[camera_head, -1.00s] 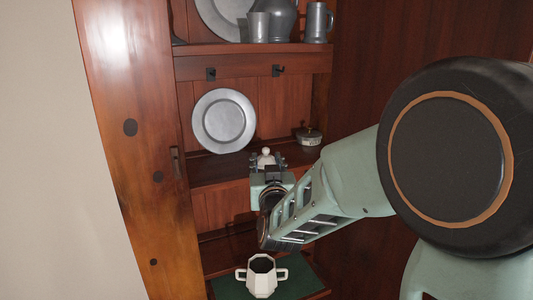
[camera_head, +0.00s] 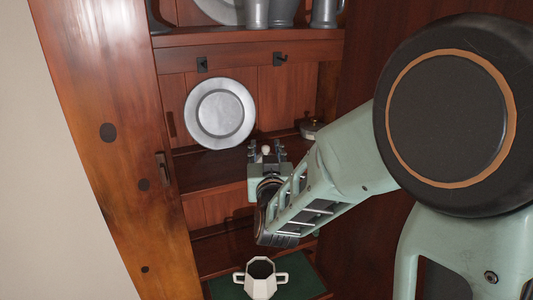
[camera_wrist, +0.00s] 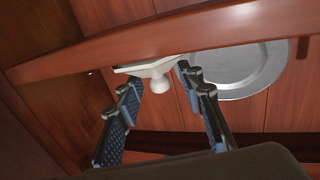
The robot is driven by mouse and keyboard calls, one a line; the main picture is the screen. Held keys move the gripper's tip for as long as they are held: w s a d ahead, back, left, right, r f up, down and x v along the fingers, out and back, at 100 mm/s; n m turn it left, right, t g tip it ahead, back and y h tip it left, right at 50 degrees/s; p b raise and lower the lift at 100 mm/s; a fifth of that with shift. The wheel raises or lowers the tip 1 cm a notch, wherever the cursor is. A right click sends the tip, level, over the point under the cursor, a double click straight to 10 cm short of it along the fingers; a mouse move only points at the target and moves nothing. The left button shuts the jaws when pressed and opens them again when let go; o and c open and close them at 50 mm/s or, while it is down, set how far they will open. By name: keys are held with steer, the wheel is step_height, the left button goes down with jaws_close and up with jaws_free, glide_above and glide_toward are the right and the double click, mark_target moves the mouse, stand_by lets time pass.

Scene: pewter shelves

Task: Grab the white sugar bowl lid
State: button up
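The white sugar bowl lid (camera_wrist: 148,68) shows in the wrist view with its round knob (camera_wrist: 159,84) pointing down in the picture. In the head view only a small pale part of the lid (camera_head: 266,150) shows between the finger tips, at the middle shelf. My gripper (camera_wrist: 159,78) is open, with one blue-padded finger on each side of the knob and visible gaps between. It also shows in the head view (camera_head: 267,150), reaching toward the shelf. The white two-handled sugar bowl (camera_head: 260,281) stands without a lid on a lower green surface.
A pewter plate (camera_head: 220,113) leans against the back panel left of my gripper; it also shows in the wrist view (camera_wrist: 240,70). A small lidded pot (camera_head: 311,129) stands to the right, partly behind my arm. The shelf edge (camera_wrist: 120,58) runs close by. Pewter mugs (camera_head: 325,12) stand above.

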steer(key=shift+s, duration=0.1)
jaws_close()
steer(key=shift+r, duration=0.15)
